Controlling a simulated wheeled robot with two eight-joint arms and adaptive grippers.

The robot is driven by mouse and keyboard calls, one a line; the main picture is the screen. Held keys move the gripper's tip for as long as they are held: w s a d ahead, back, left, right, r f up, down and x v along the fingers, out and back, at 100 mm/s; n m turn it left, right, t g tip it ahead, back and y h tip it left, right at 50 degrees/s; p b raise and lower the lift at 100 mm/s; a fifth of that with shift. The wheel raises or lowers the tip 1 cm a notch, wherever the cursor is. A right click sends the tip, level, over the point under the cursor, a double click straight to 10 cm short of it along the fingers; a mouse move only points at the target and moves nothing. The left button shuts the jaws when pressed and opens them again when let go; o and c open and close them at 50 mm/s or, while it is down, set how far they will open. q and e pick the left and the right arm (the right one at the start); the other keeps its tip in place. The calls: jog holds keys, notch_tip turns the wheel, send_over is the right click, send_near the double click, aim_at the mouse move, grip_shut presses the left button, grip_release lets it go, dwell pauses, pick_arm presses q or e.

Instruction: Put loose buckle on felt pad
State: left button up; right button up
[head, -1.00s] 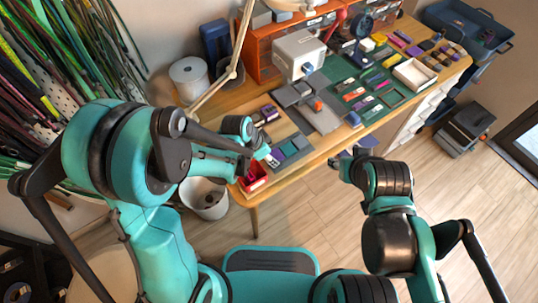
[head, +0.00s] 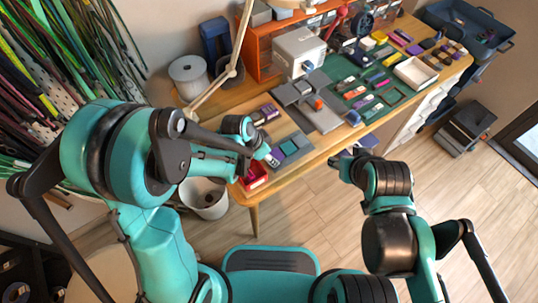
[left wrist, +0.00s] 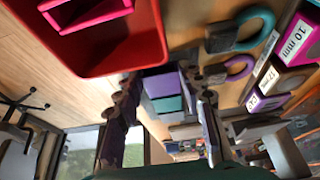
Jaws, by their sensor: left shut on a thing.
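My left gripper (head: 262,157) is low over the table's near left corner, beside a red tray (head: 256,181). In the left wrist view its two fingers (left wrist: 165,112) stand apart, and what they grip is not clearly visible. A grey pad (head: 297,156) with purple and teal squares lies just right of the gripper; the squares show between the fingers in the left wrist view. A pink piece (left wrist: 92,14) lies in the red tray. I cannot tell which piece is the loose buckle. My right gripper (head: 341,161) is off the table's front edge; its fingers are too small to read.
Dark buckles or clips (head: 266,114) lie behind the pad. A grey plate (head: 322,116) with an orange piece is to the right. A green mat (head: 398,96) holds several coloured pieces. A white machine (head: 298,52) and lamp arm (head: 221,82) stand behind.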

pick_arm(q)
jog(key=o, duration=1)
jog(key=shift+o, duration=0.2)
jog(key=v, duration=1.2)
jog(key=s+a+r+n+t+y, duration=0.2)
jog(key=s+a+n, duration=0.2)
jog(key=a+n, duration=0.1)
jog(key=s+a+r+n+t+y, duration=0.1)
jog(key=s+a+r+n+t, duration=0.1)
jog(key=a, duration=0.5)
jog(key=s+r+n, duration=0.1)
jog(key=s+n, duration=0.1)
jog(key=n, duration=0.1)
jog(key=shift+r+n+y, duration=0.3)
jog(key=shift+n+y, duration=0.1)
